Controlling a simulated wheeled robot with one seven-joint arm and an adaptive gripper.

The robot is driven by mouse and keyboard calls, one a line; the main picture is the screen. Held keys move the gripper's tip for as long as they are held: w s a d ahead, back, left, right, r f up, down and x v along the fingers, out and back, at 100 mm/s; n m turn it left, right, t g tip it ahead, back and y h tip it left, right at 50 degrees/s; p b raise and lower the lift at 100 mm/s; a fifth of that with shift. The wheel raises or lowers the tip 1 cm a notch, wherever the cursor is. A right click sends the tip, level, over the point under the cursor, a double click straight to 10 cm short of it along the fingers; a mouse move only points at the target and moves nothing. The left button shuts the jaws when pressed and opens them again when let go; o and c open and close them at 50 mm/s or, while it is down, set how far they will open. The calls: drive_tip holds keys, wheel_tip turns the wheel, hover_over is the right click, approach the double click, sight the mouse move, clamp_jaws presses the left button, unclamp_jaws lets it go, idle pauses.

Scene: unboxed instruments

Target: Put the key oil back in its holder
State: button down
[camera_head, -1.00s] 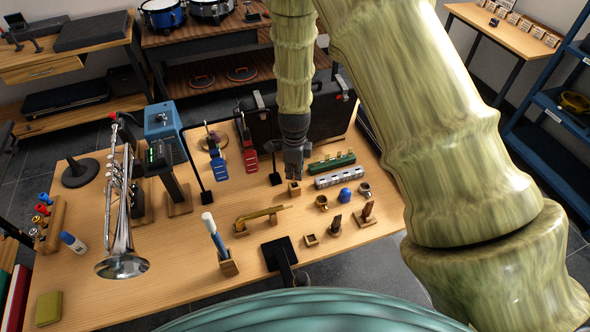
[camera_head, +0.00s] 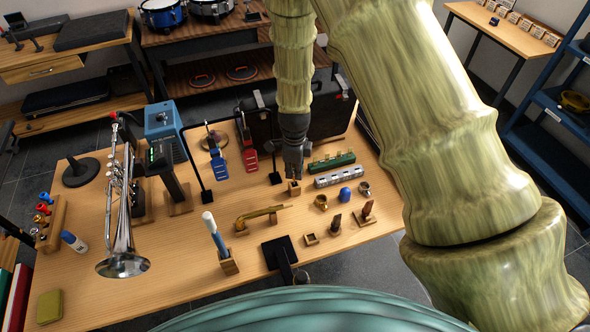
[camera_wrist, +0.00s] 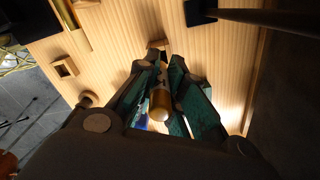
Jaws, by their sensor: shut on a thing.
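My gripper (camera_wrist: 165,80) is shut on the key oil (camera_wrist: 160,103), a small bottle with a golden-brown end, which shows between the dark green fingers in the wrist view. In the head view my gripper (camera_head: 293,176) points down, just above a small wooden block holder (camera_head: 294,188). The bottle cannot be made out there. In the wrist view a wooden block (camera_wrist: 157,44) shows just beyond the fingertips, partly covered by them. I cannot tell whether the bottle touches the holder or is inside it.
An empty square wooden holder (camera_head: 310,239) stands nearer me. A brass ring-like cup (camera_head: 321,202), a blue mouthpiece-like cap (camera_head: 345,194) and a silver block (camera_head: 339,176) lie to the right. A thin black stand (camera_head: 275,178) is close on the left, and a dark case (camera_head: 262,128) behind.

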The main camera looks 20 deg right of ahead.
drive_tip(key=shift+f+b, duration=0.85)
drive_tip(key=shift+f, duration=1.15)
idle(1.3)
idle(0.5)
drive_tip(key=c, duration=1.4)
unclamp_jaws()
drive_tip(key=shift+c, duration=0.2)
drive_tip(key=shift+r, duration=0.15)
wheel_tip(320, 180, up, 12)
drive_tip(key=shift+f, duration=0.15)
